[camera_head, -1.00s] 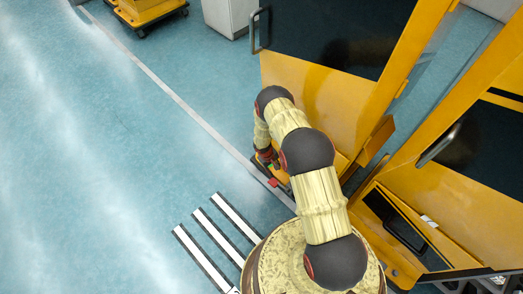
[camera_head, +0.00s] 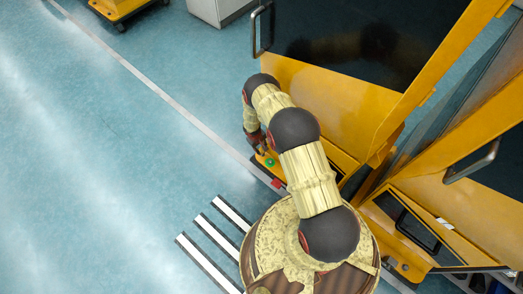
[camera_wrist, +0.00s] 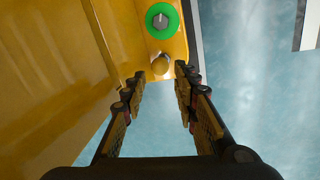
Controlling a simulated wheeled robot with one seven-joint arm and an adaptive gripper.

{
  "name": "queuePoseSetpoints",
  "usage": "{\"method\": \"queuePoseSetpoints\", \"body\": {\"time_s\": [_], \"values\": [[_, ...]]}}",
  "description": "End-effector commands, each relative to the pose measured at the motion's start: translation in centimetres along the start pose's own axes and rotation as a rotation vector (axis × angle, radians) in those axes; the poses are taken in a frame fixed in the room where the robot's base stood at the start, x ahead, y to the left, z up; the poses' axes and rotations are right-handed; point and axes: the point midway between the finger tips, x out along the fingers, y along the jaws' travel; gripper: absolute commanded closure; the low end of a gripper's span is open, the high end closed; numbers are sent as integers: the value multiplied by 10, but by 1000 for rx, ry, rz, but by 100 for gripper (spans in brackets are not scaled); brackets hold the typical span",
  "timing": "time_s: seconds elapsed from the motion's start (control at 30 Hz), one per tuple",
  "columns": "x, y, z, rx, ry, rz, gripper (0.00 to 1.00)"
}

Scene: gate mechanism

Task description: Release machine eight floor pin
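My gripper (camera_wrist: 160,78) is open in the wrist view, its two fingers apart. In the head view the green disc (camera_head: 270,162) shows low at the machine's left edge, next to my gripper (camera_head: 259,146). The yellow knob is not clear there.
A yellow machine panel with a dark window (camera_head: 360,35) and a grey handle (camera_head: 262,30) stands behind my arm. Another yellow machine (camera_head: 440,220) stands at the right. A small red part (camera_head: 277,183) lies low by my arm. Open blue floor (camera_head: 90,160) spreads left.

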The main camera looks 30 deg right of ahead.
Motion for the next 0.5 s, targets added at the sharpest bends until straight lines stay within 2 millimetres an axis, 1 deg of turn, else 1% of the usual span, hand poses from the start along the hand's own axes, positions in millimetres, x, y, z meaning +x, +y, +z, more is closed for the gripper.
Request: {"method": "queuePoseSetpoints", "body": {"time_s": [0.03, 0.2, 0.37, 0.5], "values": [[13, -1, 1, 0, -2, -1, 71], [37, -1, 1, 0, -1, 0, 71], [50, 0, 0, 0, 0, 0, 71], [52, 0, 0, -1, 0, 0, 71]]}}
